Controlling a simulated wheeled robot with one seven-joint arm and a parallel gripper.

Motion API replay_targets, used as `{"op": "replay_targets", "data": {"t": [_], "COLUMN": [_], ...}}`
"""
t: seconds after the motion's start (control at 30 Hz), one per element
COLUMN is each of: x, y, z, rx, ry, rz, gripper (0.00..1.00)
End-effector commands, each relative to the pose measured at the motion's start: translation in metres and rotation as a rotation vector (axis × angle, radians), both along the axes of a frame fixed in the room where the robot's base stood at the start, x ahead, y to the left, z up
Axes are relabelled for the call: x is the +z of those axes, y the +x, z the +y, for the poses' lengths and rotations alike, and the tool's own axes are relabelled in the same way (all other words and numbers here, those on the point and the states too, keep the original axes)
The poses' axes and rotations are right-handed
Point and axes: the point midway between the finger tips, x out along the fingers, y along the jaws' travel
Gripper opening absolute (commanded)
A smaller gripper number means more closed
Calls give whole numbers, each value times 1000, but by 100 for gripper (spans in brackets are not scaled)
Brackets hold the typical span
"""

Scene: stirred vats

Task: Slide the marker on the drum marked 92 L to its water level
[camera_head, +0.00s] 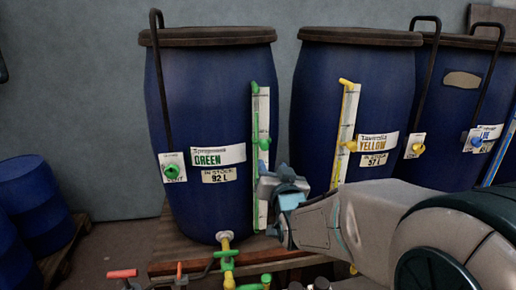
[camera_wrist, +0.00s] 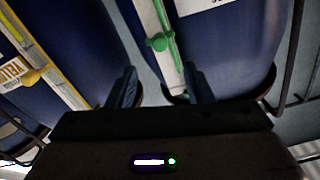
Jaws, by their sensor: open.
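The drum marked 92 L (camera_head: 205,110) is a blue barrel with a GREEN label and a 92 L tag (camera_head: 220,175). A white gauge strip (camera_head: 260,112) with a green tube runs up its right side. The green marker (camera_head: 263,143) sits around the middle of the strip. It also shows in the wrist view (camera_wrist: 159,42), above the gap between the fingers. My gripper (camera_head: 270,188) is open in front of the lower strip, below the marker in the head view. Its fingers (camera_wrist: 162,86) stand apart with nothing held. I cannot make out the water level.
A blue drum marked YELLOW, 57 L (camera_head: 315,100), with a yellow marker (camera_head: 350,146), stands to the right. A BLUE-labelled drum (camera_head: 455,110) stands beyond it. Green taps and pipes (camera_head: 228,262) lie low in front. Smaller blue drums (camera_head: 35,200) stand at the left.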

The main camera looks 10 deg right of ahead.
Motion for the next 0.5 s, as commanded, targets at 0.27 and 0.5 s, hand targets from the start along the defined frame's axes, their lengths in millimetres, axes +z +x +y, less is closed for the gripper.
{"op": "replay_targets", "data": {"t": [0.27, 0.5], "x": [1, 1], "y": [43, 80], "z": [0, 0], "rx": [0, 0], "ry": [-1, -1], "rz": [3, 3], "gripper": [46, 46]}}
